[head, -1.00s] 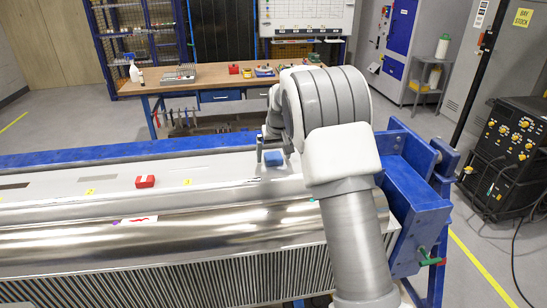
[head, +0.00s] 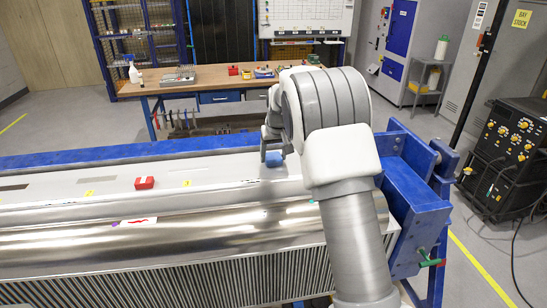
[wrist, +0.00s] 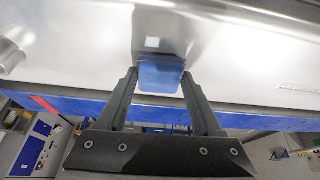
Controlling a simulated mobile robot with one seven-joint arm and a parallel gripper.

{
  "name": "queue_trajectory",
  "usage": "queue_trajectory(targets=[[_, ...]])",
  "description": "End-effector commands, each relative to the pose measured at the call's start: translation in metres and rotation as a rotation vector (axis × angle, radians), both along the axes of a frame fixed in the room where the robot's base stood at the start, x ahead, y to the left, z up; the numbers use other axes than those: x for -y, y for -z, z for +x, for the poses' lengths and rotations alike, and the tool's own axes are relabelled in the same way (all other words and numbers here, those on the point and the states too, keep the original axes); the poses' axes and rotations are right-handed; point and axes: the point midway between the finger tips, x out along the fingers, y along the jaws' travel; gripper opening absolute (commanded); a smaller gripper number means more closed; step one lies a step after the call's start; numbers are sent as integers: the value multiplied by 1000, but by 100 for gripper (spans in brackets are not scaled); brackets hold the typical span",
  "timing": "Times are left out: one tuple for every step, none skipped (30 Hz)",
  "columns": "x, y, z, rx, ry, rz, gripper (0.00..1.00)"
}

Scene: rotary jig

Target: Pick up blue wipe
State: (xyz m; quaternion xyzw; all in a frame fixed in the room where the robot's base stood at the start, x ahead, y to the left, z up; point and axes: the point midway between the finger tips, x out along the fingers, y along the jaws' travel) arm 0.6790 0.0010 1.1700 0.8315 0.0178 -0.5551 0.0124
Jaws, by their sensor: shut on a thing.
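The blue wipe (head: 274,158) is a small blue block-like piece on the pale top surface of the jig in the head view. It also shows in the wrist view (wrist: 160,75), between the two fingers. My gripper (head: 272,150) is at the wipe and shut on it. In the wrist view my gripper (wrist: 160,84) has a finger on each side of the wipe. My arm hides part of the surface to the right. I cannot tell whether the wipe is clear of the surface.
A shiny metal cylinder (head: 150,235) runs along the front. A blue end frame (head: 415,190) stands at the right. A wooden workbench (head: 215,80) with small items is behind.

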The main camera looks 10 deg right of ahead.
Motion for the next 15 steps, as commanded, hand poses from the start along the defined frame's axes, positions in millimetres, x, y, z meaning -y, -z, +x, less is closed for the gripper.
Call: queue_trajectory(targets=[[0,-3,1,3,0,0,15],[0,-6,1,4,0,0,15],[0,-10,1,4,0,0,15],[0,-13,1,4,0,0,15],[0,-17,1,4,0,0,15],[0,-23,1,4,0,0,15],[0,-28,1,5,-1,0,15],[1,-35,1,6,-1,0,15],[2,-41,-2,4,1,1,15],[4,-43,-8,2,2,1,15],[6,-46,-13,3,1,2,15],[9,-50,-20,3,1,2,15],[11,-53,-26,2,1,2,15],[14,-58,-32,3,2,2,15],[17,-62,-39,3,1,2,15]])
